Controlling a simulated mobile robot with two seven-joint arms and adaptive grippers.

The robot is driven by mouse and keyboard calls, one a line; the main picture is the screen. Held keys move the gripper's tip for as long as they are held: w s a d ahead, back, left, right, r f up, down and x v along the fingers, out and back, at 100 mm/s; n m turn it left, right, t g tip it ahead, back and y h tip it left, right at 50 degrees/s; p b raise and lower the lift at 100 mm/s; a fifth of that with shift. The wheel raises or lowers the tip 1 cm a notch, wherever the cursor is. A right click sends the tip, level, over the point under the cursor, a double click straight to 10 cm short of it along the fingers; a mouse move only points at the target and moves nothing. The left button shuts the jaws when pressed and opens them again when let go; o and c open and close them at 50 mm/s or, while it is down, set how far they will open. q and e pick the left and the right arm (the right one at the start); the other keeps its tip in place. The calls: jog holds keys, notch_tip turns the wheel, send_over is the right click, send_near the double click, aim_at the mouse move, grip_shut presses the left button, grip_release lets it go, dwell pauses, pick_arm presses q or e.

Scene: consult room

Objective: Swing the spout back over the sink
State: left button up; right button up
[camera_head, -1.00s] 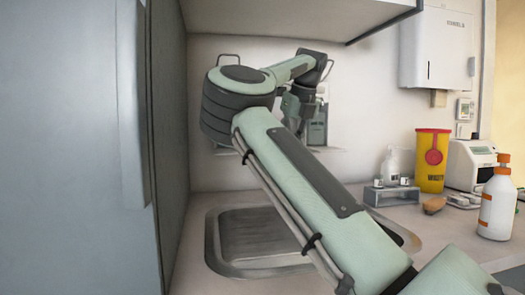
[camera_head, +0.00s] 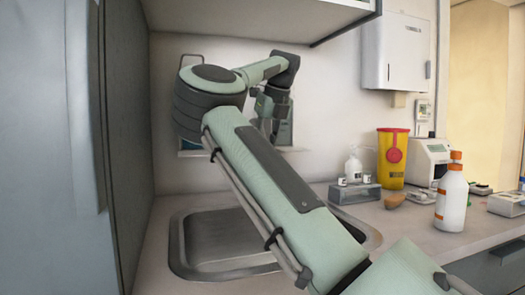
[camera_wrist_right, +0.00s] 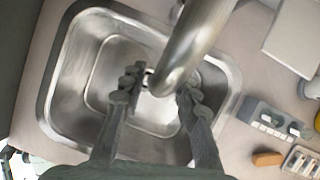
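The steel sink (camera_head: 181,240) is set in the counter in the head view, partly covered by my right arm. It also fills much of the right wrist view (camera_wrist_right: 62,95). The metal spout (camera_wrist_right: 197,40) comes in from the top of the right wrist view, and its lower end lies over the basin. I cannot make out the spout in the head view. My right gripper (camera_wrist_right: 158,92) is open, its two fingers apart, with the spout's end between their tips. The right finger looks very close to the spout; contact is unclear. My left gripper is in neither view.
Right of the sink stand a grey holder (camera_head: 350,195), a yellow bin (camera_head: 391,170), a brown object (camera_head: 395,201) and a white bottle with orange cap (camera_head: 451,205). A tall cabinet (camera_head: 125,140) borders the left; a wall cupboard (camera_head: 250,18) hangs above.

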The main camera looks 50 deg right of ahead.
jog(key=shift+o, duration=0.4)
jog(key=v, duration=1.2)
jog(key=shift+w, duration=0.1)
